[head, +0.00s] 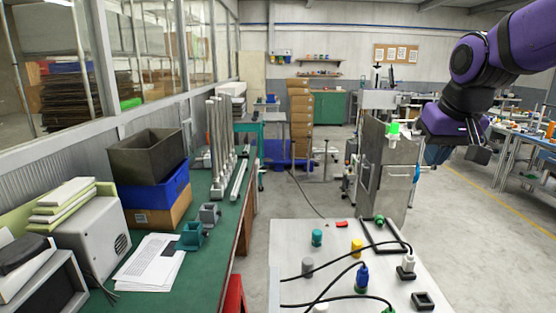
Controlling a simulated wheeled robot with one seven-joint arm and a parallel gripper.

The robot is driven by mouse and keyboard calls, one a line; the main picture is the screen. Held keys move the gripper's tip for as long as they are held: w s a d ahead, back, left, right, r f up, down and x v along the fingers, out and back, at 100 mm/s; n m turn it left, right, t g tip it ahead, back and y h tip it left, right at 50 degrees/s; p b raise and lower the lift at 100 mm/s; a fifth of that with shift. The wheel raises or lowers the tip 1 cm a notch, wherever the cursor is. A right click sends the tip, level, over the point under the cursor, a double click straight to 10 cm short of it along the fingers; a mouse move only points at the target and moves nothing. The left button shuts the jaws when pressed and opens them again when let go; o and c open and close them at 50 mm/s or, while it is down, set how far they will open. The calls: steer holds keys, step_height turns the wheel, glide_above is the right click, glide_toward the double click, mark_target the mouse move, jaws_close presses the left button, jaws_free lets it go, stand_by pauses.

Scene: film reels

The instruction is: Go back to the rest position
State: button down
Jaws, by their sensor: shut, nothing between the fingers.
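My gripper (481,155) is at the upper right, at the end of my purple and black arm. It is shut and empty. It is in the air, above and to the right of the white table (300,245), apart from everything on it. The fingertips are dark and small in the head view.
The white table bears a teal cylinder (317,238), a yellow cylinder (357,248), a blue connector (362,275), black cables and a black frame (379,236). A steel cabinet (388,170) stands behind it. A green workbench (222,245) is at left. Grey floor at right (455,225) is clear.

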steer(key=s+d+f, duration=0.1)
steer(key=s+f, duration=0.1)
steer(key=s, duration=1.7)
steer(key=shift+s+f+t, duration=0.25)
steer(key=shift+f+t, duration=0.05)
